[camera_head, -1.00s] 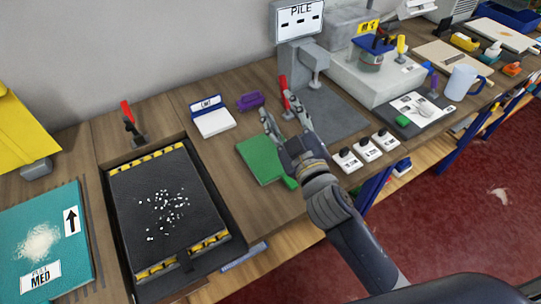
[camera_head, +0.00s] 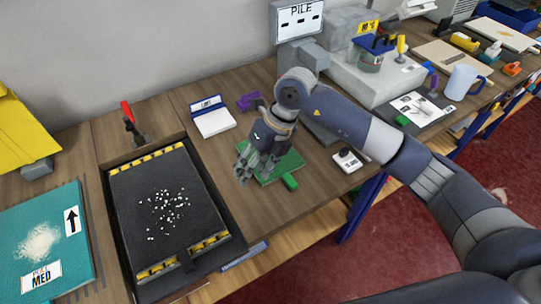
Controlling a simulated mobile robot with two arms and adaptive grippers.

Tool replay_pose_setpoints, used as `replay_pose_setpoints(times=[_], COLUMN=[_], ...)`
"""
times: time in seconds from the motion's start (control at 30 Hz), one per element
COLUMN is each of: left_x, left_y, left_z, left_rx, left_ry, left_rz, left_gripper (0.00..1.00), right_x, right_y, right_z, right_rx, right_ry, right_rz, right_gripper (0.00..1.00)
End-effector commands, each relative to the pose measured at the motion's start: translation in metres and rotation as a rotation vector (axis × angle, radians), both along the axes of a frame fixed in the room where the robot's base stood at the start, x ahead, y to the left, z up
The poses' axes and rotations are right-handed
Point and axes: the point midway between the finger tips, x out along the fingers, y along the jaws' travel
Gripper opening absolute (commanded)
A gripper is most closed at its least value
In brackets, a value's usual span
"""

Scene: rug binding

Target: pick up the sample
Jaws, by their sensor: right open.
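A flat green piece (camera_head: 288,164), which may be the sample, lies on the wooden bench with a small green tab (camera_head: 291,182) at its near right edge. My right gripper (camera_head: 254,176) points down over the left part of the green piece. Its fingers are spread and hold nothing that I can see. The gripper hides part of the piece, and I cannot tell if the fingertips touch it. My left gripper is not in view.
Left of the gripper is a black tray (camera_head: 135,215) with white bits. A teal board (camera_head: 75,235) lies far left. My right arm crosses the bench's right part.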

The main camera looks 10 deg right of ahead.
Motion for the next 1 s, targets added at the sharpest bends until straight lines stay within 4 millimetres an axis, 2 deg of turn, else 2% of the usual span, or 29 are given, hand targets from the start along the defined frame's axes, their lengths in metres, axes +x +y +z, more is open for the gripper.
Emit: replay_pose_setpoints(times=[0.03, 0.1, 0.2, 0.3, 0.6, 0.77, 1.0], left_x=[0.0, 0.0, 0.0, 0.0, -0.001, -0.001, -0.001], left_y=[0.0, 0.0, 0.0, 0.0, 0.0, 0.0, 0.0], left_z=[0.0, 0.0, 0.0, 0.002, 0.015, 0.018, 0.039], left_rx=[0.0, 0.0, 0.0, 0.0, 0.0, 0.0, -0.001], left_ry=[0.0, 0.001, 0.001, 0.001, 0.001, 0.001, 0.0], left_rz=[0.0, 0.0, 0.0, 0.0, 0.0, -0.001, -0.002], left_gripper=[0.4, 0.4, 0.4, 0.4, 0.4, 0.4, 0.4], right_x=[0.01, 0.019, 0.026, 0.028, 0.027, 0.027, 0.027], right_y=[-0.026, -0.054, -0.083, -0.096, -0.098, -0.098, -0.1], right_z=[0.001, 0.002, 0.006, 0.004, -0.038, -0.049, -0.077], right_rx=[-0.105, -0.222, -0.334, -0.386, -0.396, -0.394, -0.393], right_ry=[-0.011, -0.015, -0.017, -0.014, -0.011, -0.013, -0.009], right_rz=[-0.019, -0.046, -0.077, -0.093, -0.096, -0.095, -0.094], right_gripper=[0.45, 0.45, 0.45, 0.45, 0.45, 0.45, 0.45])
